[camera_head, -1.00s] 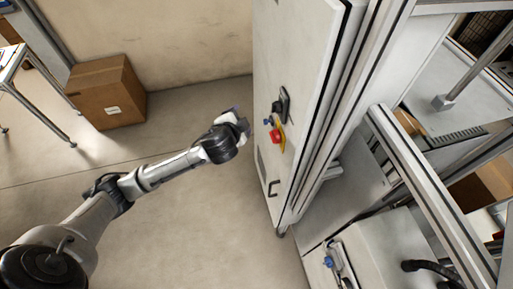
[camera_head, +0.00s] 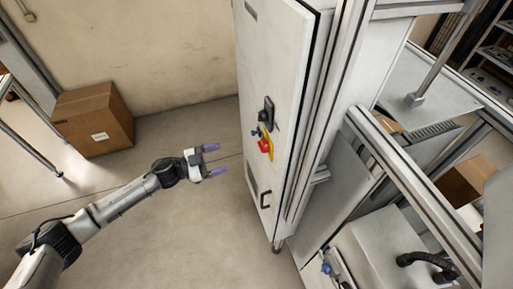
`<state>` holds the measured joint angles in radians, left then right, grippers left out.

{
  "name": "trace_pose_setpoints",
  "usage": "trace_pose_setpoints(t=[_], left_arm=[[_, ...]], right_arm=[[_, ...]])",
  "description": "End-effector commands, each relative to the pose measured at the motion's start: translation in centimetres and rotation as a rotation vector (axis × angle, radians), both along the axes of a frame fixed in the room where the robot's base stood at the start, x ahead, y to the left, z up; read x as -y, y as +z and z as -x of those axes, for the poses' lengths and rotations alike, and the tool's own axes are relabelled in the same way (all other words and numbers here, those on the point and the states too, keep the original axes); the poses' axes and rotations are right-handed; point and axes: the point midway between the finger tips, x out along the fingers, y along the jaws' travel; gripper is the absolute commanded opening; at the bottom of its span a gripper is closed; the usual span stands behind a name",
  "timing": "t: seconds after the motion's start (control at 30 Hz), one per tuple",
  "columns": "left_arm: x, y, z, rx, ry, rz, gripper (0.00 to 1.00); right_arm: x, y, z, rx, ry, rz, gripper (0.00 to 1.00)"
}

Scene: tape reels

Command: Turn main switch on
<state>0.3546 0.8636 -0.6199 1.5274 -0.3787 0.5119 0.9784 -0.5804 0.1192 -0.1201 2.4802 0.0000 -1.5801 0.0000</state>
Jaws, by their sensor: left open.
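The tall white cabinet (camera_head: 285,60) stands in the middle of the head view. Its left face carries a black rotary switch (camera_head: 267,112), with a red knob on a yellow plate (camera_head: 264,146) below it and a small blue knob (camera_head: 255,132) beside it. I take the black one to be the main switch; its on or off position is too small to tell. My left gripper (camera_head: 215,160) is open and empty, left of the cabinet face. Its purple fingertips point right toward the red knob, with a gap between. My right gripper is not in view.
A black handle (camera_head: 265,199) sits low on the cabinet face. A cardboard box (camera_head: 93,118) stands on the floor by the back wall. Metal frame rails (camera_head: 420,185) and a white machine housing (camera_head: 390,250) fill the right side.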

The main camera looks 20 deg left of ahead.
Motion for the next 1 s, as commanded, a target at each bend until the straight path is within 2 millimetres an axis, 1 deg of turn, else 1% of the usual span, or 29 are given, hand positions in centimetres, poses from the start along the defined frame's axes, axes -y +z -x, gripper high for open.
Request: trace_pose_setpoints(t=[0.13,0.27,0.7,0.83,1.0], left_arm=[[0.4,0.1,0.0,-0.047,-0.014,0.049,0.76],[1.4,0.3,-0.9,-0.055,-0.013,0.059,0.76],[7.4,0.3,-6.1,-0.054,-0.011,0.056,0.76],[8.7,0.3,-7.3,-0.054,-0.011,0.056,0.76],[9.9,0.2,-8.4,-0.054,-0.010,0.055,0.76]], right_arm=[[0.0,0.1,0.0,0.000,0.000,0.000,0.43],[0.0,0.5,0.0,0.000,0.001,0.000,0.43],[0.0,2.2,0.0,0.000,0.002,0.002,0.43],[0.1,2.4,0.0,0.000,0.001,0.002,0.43],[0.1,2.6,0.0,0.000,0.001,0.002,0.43]])
